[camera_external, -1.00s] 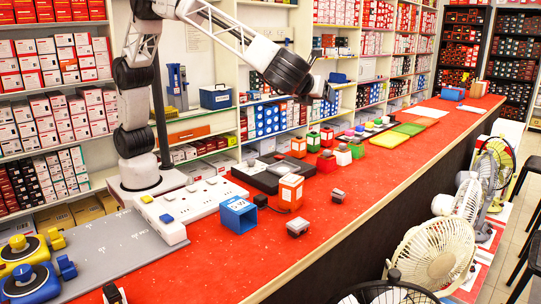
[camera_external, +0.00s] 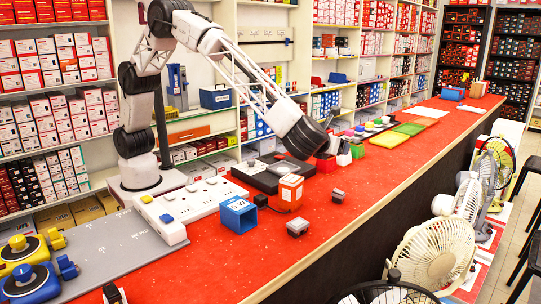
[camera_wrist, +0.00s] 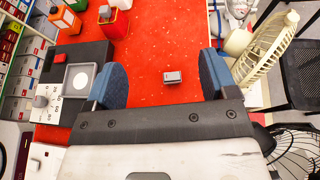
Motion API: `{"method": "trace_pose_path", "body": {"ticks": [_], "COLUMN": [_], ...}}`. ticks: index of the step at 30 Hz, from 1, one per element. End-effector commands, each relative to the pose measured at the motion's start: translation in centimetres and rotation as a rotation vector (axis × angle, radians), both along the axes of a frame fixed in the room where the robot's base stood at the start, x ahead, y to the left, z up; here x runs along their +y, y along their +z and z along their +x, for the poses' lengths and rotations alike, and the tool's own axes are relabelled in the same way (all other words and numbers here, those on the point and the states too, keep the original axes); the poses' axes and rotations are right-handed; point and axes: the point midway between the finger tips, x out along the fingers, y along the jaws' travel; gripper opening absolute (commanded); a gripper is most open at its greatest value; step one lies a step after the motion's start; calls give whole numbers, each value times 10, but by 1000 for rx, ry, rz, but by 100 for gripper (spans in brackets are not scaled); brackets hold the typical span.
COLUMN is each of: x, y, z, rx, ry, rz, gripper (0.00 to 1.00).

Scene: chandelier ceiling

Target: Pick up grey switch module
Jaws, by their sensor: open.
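A small grey switch module (camera_wrist: 172,77) lies on the red counter. In the wrist view it sits between the two blue fingers of my gripper (camera_wrist: 162,76), a little right of the middle and apart from both. My gripper is open and empty. In the external view, a grey module (camera_external: 338,195) lies on the counter just below and right of my wrist. A second similar grey module (camera_external: 298,227) lies nearer the front edge. The fingers are hard to make out in the external view.
An orange-and-white box (camera_external: 291,192), a blue open box (camera_external: 238,214) and a black tray (camera_external: 268,178) stand left of the modules. Red, white and green containers stand behind them. Fans (camera_external: 434,252) stand beyond the counter's right edge. Bare red counter surrounds the modules.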

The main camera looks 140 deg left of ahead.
Motion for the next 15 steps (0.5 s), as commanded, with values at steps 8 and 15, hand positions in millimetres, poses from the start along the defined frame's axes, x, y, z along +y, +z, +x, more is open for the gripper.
{"method": "trace_pose_path", "body": {"ticks": [8,15], "x": [0,0], "y": [-113,-169], "z": [0,0], "rx": [5,0], "ry": [-1,0], "rz": [-2,0], "gripper": [79,79]}}
